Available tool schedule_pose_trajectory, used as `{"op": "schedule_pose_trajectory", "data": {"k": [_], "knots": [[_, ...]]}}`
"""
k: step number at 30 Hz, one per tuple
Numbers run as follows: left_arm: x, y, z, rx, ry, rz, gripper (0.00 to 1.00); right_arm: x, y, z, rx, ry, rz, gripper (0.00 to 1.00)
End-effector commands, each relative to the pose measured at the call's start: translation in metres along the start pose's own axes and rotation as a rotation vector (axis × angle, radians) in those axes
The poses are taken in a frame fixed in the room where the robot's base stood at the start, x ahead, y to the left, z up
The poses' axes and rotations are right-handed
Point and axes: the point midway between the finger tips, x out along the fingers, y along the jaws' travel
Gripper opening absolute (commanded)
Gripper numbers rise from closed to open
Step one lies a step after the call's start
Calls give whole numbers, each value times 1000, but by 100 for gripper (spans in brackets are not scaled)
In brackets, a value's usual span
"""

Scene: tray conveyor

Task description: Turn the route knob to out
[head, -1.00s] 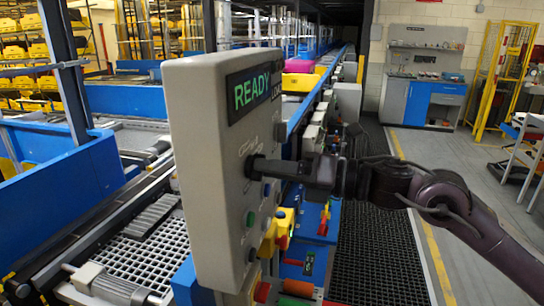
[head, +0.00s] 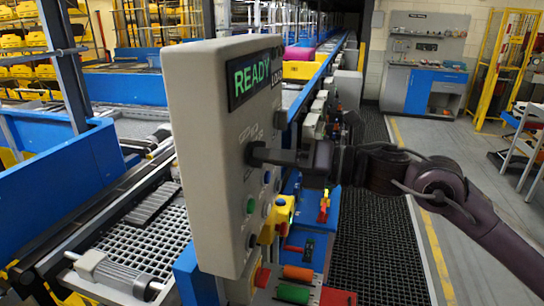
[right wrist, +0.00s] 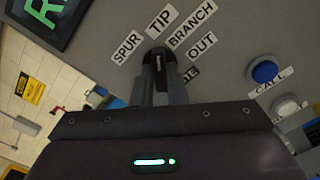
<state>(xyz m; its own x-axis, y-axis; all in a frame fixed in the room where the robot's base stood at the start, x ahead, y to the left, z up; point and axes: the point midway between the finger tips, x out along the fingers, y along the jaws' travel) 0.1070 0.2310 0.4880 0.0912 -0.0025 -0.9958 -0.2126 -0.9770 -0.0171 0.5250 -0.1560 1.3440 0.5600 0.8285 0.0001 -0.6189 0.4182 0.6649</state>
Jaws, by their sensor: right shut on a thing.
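The grey control panel (head: 205,150) stands at the centre of the head view, its lit display (head: 252,76) reading READY. The dark route knob (head: 252,153) is on its face; in the right wrist view the knob (right wrist: 158,62) sits below the labels SPUR, TIP, BRANCH and OUT (right wrist: 201,46). A further label is partly covered. A pale mark on the knob points roughly up toward TIP. My right gripper (head: 266,156) reaches in from the right and is shut on the knob; its fingers (right wrist: 160,88) hide the knob's lower part. My left gripper is out of view.
Blue and white buttons, one blue button (right wrist: 264,71) marked CALL, lie beside the knob. A yellow switch housing (head: 277,219) sticks out beyond the panel's lower right. A conveyor (head: 318,68) runs away behind. The aisle floor at right is clear.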

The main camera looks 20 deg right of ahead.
Motion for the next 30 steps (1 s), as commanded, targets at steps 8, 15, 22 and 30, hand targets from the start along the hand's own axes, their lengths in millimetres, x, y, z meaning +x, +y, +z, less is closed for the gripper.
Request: {"op": "schedule_pose_trajectory", "data": {"k": [8, 15, 22, 30], "knots": [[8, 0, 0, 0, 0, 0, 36, 0, -1, -1, 155, 0, 0, 0], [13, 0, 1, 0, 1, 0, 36, 0, 0, -1, 374, 0, 1, 0], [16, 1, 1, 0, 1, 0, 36, 0, 0, 0, 594, 0, 0, 0], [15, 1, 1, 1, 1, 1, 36, 0, 0, 0, 851, 0, 1, 0]]}}
